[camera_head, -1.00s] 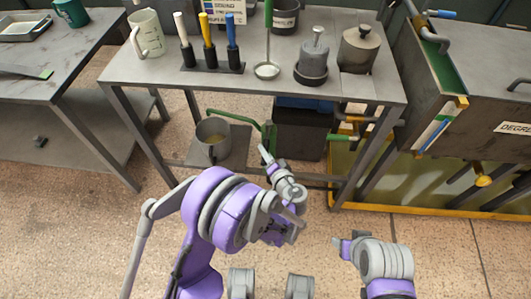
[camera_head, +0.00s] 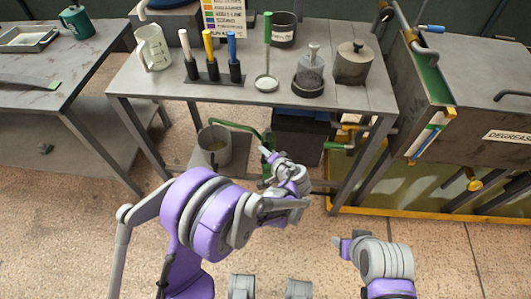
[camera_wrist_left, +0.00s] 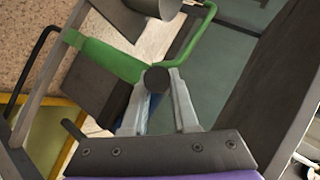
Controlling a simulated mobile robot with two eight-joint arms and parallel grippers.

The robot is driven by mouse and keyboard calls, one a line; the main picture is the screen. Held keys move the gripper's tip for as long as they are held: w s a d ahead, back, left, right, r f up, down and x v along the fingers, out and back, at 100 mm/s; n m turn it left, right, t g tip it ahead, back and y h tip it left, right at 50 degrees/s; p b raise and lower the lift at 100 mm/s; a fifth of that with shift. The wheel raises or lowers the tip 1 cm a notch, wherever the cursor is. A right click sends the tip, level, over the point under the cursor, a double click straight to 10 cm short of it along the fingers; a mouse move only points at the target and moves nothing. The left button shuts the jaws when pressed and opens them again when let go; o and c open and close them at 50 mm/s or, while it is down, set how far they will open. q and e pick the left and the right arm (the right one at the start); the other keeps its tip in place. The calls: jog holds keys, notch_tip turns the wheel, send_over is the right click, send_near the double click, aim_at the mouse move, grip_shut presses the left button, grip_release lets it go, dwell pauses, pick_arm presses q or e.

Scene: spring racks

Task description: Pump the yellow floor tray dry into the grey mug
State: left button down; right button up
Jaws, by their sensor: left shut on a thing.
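The yellow floor tray (camera_head: 440,213) lies under the grey machine at the right, its yellow rim showing; its contents are hard to judge. The grey mug (camera_head: 214,147) stands under the middle bench, and part of it shows at the top of the left wrist view (camera_wrist_left: 160,6). My left gripper (camera_wrist_left: 158,80) is shut on a dark round knob (camera_wrist_left: 155,79), apparently the pump's handle. In the head view my left wrist hides this grip. My right arm shows low at right; its fingers are not clear.
Open floor lies in front.

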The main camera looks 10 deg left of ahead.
pick_arm(q)
jog(key=c, duration=0.7)
grip_release()
jog(key=p+v, duration=0.1)
jog(key=v, duration=1)
